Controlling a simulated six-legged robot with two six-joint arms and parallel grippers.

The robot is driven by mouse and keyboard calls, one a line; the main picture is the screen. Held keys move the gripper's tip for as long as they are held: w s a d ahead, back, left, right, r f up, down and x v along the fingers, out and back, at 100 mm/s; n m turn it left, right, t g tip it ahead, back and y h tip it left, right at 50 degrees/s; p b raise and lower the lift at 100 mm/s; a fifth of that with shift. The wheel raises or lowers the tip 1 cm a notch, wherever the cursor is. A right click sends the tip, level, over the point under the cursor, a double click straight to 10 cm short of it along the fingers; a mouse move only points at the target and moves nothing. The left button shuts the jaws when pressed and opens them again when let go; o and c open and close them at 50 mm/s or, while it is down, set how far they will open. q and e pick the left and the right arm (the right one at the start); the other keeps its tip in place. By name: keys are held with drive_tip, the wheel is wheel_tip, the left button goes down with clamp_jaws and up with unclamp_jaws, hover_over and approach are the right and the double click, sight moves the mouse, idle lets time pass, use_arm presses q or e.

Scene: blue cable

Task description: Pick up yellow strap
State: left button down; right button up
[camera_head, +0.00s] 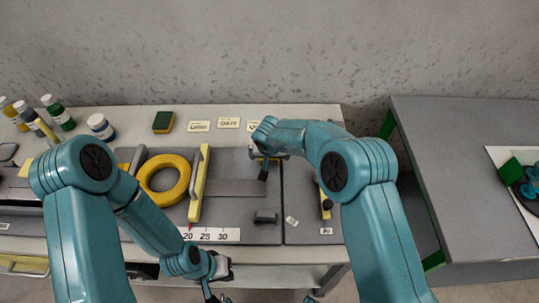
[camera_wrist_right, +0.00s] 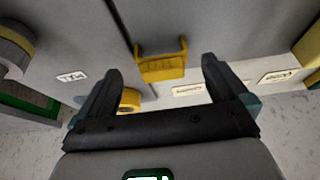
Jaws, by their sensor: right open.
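In the right wrist view, a yellow U-shaped strap-like piece (camera_wrist_right: 161,66) lies on the grey surface, between and beyond the fingertips. My right gripper (camera_wrist_right: 164,70) is open and empty, with one dark finger on each side and no visible contact with the piece. In the head view, my right gripper (camera_head: 263,172) hangs over the grey board, and a bit of yellow (camera_head: 262,161) shows beside it, mostly hidden by the wrist. My left gripper (camera_head: 213,290) is low at the bottom edge, partly cut off; its jaw opening is unclear.
A yellow ring (camera_head: 150,186) and a yellow bar (camera_head: 197,190) lie on the board left of my right gripper. A dark block (camera_head: 265,218) is nearer. Small label cards and bottles (camera_head: 57,112) stand behind. A second grey table (camera_head: 465,180) is at the right.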

drive_tip(key=x, duration=0.4)
drive_tip(key=shift+w, duration=0.15)
drive_tip(key=shift+a, duration=0.1)
drive_tip(key=c, duration=1)
drive_tip(key=shift+o, duration=0.2)
drive_tip(key=shift+w, duration=0.1)
